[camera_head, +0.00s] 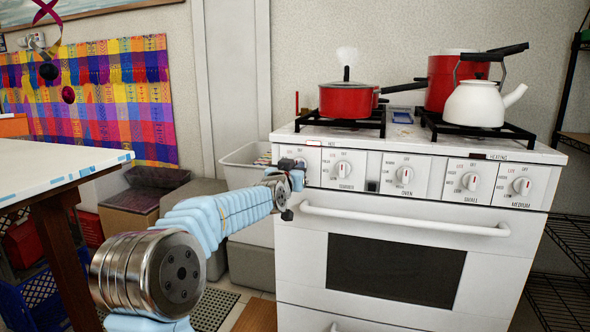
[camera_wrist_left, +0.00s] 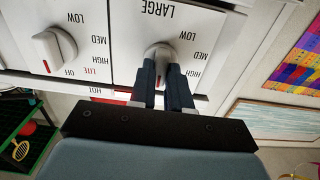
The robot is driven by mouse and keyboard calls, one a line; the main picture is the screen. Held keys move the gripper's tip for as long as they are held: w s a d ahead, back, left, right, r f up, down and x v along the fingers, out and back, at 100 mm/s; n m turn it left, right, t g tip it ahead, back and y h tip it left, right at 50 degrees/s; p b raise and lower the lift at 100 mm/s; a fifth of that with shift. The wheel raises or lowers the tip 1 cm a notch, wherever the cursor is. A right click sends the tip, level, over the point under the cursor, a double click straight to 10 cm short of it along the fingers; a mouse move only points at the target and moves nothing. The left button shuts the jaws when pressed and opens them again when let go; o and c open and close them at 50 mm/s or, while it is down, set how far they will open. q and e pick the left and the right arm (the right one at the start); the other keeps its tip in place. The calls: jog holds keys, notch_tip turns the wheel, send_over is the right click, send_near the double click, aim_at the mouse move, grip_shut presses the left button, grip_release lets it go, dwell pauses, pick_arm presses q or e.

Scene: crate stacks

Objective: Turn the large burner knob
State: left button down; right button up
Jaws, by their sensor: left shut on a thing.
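My left gripper (camera_wrist_left: 166,68) is shut on this knob, with one dark finger on each side. The fingers partly cover the knob; a small red mark shows between them. In the head view my left gripper (camera_head: 299,172) is at the left end of the panel and hides the knob. My right gripper is in neither view.
The white stove (camera_head: 350,255) has several other knobs and an oven handle (camera_head: 400,219) below the panel. A red pot (camera_head: 347,101) and a white kettle (camera_head: 473,104) stand on top. A white table (camera_head: 60,168) is at the left.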

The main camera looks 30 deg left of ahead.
pick_arm(q)
jog(key=c, duration=1.1)
grip_release()
jog(key=shift+f, duration=0.1)
jog(key=v, duration=1.3)
jog(key=shift+s+p, duration=0.35)
jog(key=shift+s, duration=0.05)
